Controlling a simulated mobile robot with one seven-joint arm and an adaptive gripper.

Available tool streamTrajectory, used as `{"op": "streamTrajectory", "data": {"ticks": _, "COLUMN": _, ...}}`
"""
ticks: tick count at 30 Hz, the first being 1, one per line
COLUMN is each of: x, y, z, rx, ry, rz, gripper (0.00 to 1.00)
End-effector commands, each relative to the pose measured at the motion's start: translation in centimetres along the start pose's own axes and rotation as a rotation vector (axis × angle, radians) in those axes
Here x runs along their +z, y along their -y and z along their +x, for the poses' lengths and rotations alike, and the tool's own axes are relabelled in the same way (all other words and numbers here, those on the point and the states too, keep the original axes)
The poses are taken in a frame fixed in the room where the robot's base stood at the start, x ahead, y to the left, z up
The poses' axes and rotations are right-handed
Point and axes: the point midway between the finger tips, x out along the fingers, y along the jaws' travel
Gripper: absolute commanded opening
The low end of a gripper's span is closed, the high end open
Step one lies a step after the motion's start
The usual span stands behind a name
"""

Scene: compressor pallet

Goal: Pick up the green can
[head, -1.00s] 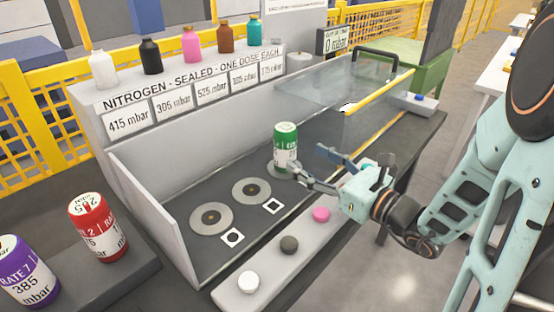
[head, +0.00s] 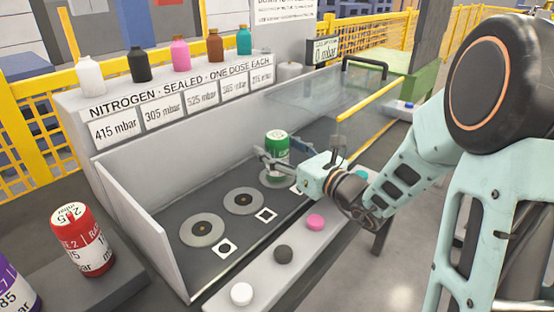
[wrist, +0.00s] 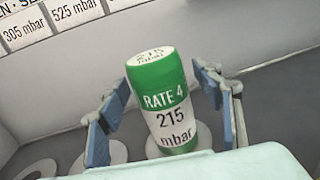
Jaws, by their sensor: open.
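The green can (head: 277,143), with a white band, stands upright on a round grey disc in the walled tray, behind my gripper in the head view. In the wrist view the green can (wrist: 160,100) reads "RATE 4" and "215 mbar". My gripper (head: 283,153) is open, its fingers reaching toward the can. In the wrist view my gripper (wrist: 166,110) has one finger on each side of the can, with a visible gap on both sides. The can's lower part is partly hidden by the gripper in the head view.
The tray's near discs (head: 202,230) are empty. A red can (head: 82,240) and a purple can (head: 14,285) stand at left. Small bottles (head: 181,54) line the ledge behind. A clear panel with a yellow edge (head: 367,101) is right of the can. Coloured buttons (head: 283,254) line the front.

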Motion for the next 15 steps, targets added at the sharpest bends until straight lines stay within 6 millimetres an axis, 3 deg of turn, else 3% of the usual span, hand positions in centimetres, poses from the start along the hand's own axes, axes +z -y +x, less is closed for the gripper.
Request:
{"op": "streamTrajectory", "data": {"ticks": 7, "x": 0.05, "y": -0.01, "z": 0.15, "rx": 0.0, "ry": 0.0, "rz": 0.0, "gripper": 0.59}}
{"op": "streamTrajectory", "data": {"ticks": 15, "x": 0.05, "y": 0.0, "z": 0.12, "rx": 0.0, "ry": 0.0, "rz": 0.0, "gripper": 0.29}}
